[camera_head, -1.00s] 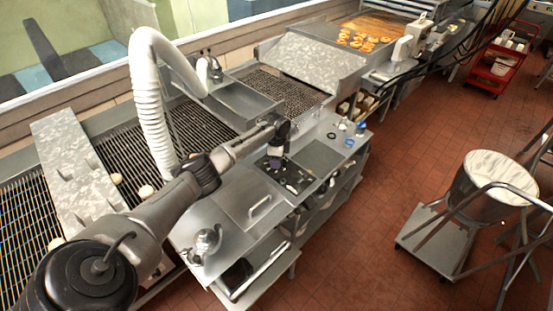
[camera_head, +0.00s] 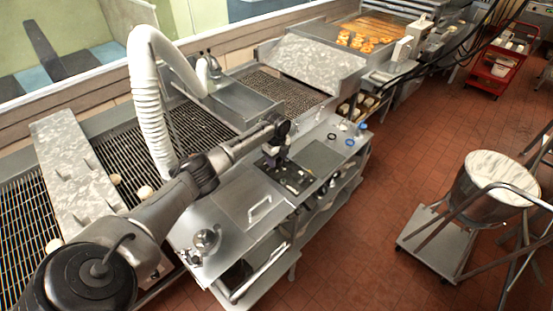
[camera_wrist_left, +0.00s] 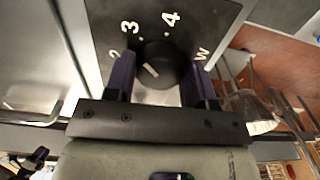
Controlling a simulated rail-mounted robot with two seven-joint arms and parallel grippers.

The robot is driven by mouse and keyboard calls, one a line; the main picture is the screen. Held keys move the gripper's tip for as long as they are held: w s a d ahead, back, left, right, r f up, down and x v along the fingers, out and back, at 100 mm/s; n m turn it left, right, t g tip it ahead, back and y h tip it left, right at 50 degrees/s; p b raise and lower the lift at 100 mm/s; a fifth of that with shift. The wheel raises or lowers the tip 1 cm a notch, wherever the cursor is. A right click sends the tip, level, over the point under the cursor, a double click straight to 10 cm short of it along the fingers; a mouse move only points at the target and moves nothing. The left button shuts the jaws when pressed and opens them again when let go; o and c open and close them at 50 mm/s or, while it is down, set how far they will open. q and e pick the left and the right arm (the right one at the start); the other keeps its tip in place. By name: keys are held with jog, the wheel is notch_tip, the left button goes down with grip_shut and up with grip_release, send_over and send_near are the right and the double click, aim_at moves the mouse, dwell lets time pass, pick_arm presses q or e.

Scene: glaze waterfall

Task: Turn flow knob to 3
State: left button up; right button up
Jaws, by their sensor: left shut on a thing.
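The flow knob (camera_wrist_left: 170,66) is a round black knob with a white pointer line, on a dark panel (camera_wrist_left: 215,15) marked 2, 3, 4 and W in the left wrist view. The pointer line slants toward the upper left, on the side of the 2 and 3; its exact reading is hard to tell. My left gripper (camera_wrist_left: 160,80) has one dark finger on each side of the knob and is shut on it. In the head view my left gripper (camera_head: 276,162) points down at the dark panel on the metal counter, and the knob is too small to make out.
A metal counter with a handled lid (camera_head: 260,208) lies in front of the panel. A white hose (camera_head: 150,110) rises behind my left arm. A blue ring (camera_head: 350,142) lies right of the panel. A drum (camera_head: 480,185) stands on a dolly on the open floor.

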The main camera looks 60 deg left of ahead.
pick_arm(q)
jog(key=shift+f, duration=0.1)
dwell(0.4)
jog(key=o, duration=0.9)
notch_tip(320, 180, up, 14)
jog(key=shift+b, duration=1.05)
